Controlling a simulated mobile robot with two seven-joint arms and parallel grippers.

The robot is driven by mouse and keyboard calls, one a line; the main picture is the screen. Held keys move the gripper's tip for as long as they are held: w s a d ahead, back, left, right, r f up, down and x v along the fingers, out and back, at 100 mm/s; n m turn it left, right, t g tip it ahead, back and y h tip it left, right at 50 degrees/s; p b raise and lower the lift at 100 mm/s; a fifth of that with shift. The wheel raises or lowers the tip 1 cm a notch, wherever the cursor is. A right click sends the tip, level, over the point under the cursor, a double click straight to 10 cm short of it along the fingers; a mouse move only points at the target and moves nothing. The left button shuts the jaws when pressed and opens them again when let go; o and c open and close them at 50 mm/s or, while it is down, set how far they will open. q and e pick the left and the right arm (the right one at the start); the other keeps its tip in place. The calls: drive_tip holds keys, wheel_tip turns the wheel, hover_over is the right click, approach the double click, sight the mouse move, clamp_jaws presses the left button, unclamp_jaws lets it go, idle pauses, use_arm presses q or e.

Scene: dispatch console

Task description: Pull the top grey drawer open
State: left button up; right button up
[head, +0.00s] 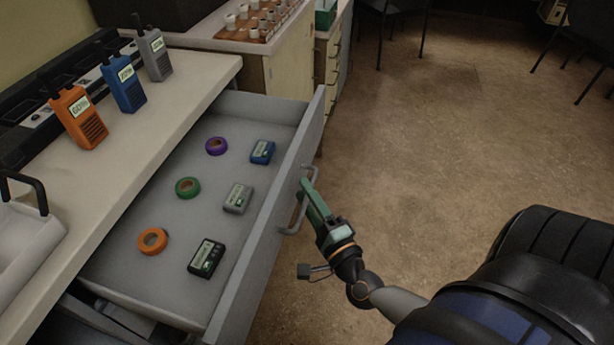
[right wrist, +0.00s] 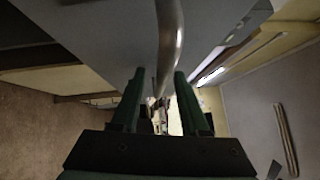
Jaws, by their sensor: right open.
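The top grey drawer (head: 205,263) is pulled far out from under the desk. Its inside and its front panel (head: 262,262) show in the head view. The drawer's metal bar handle (head: 299,207) is on the outer face. My right gripper (head: 306,184) is at the handle from the right. In the right wrist view its two green fingers (right wrist: 155,95) stand apart, one on each side of the handle bar (right wrist: 169,45), with gaps visible. My left gripper is not in view.
Tape rolls, such as the orange one (head: 152,241), and small devices, such as the black one (head: 206,258), lie in the drawer. Orange (head: 79,117), blue (head: 124,84) and grey (head: 153,54) radios stand on the desk (head: 190,95).

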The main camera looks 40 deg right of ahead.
drive_tip(key=s+a+f+b, duration=0.1)
drive_tip(key=s, duration=1.1)
drive_tip(key=shift+s+a+f, duration=0.15)
drive_tip(key=shift+a+f, duration=0.15)
drive_tip(key=shift+a, duration=0.05)
